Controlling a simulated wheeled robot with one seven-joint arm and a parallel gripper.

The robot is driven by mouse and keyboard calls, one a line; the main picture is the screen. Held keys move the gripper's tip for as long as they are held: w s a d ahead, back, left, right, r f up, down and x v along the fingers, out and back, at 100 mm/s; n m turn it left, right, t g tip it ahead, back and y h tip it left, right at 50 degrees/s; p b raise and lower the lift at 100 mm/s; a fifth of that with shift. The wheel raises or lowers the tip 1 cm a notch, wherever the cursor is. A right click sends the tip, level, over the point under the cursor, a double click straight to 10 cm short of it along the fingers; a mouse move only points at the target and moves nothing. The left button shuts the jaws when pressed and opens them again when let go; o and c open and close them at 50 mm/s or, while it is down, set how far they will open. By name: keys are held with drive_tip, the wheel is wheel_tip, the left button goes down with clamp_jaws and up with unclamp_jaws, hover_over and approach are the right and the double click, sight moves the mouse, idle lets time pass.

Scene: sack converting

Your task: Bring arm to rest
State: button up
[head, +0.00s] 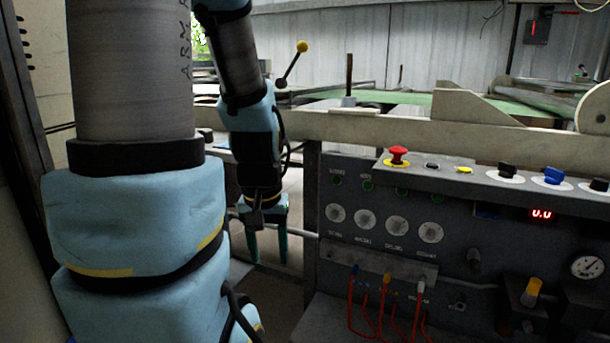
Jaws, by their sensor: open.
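My arm fills the left side of the head view, with its large links nearest the camera. The forearm comes down to my gripper (268,258), which points downward. Its two dark green fingers are apart, and I see nothing between them. The gripper hangs in front of a gap to the left of the dark control panel (352,222), apart from it as far as I can tell.
The control panel carries a red mushroom button (398,155), a blue knob (555,176), several dials and red cables (383,305). A pale machine rail (430,131) runs above it. A yellow-tipped lever (302,47) stands behind the forearm. A dark upright frame (30,100) is at far left.

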wheel_tip(320, 180, up, 27)
drive_tip(key=p, duration=2.5)
drive_tip(key=shift+d+f, duration=0.15)
drive_tip(key=shift+f, duration=0.05)
drive_tip(key=shift+w, duration=0.1)
clamp_jaws()
